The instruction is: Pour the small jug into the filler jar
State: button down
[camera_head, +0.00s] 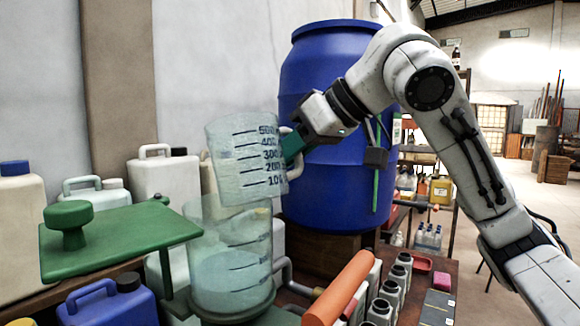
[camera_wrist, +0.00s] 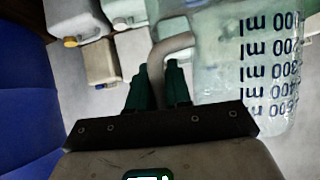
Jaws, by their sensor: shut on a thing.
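The small jug (camera_head: 232,172) is clear, with dark volume marks. My gripper (camera_head: 292,150) is shut on its handle from the right and holds it in the air, tilted slightly. In the wrist view the green fingers (camera_wrist: 157,78) are on either side of the handle, and the jug (camera_wrist: 222,62) is at the right. The filler jar (camera_head: 228,285), a clear wide vessel, stands below the jug, with pale liquid in its lower part. The jug's base overlaps the jar's rim in the picture; I cannot tell if they touch. How much is in the jug is unclear.
A green plate (camera_head: 125,243) with a knob is left of the jar. A big blue barrel (camera_head: 325,190) stands behind the jug. Several canisters stand along the wall. An orange cylinder (camera_head: 342,287) and several small bottles are at the front right.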

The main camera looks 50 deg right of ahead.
jog(key=shift+w+f+t+b, duration=0.3)
jog(key=shift+t+b, duration=0.5)
jog(key=shift+b, duration=0.65)
jog(key=t+b, duration=0.2)
jog(key=b, duration=0.1)
jog(key=shift+w+d+f+n+b, duration=0.15)
jog(key=shift+w+f+n+b, duration=0.1)
jog(key=shift+w+n+b, duration=0.05)
jog(key=shift+r+p, duration=1.15)
jog(key=shift+r, duration=0.1)
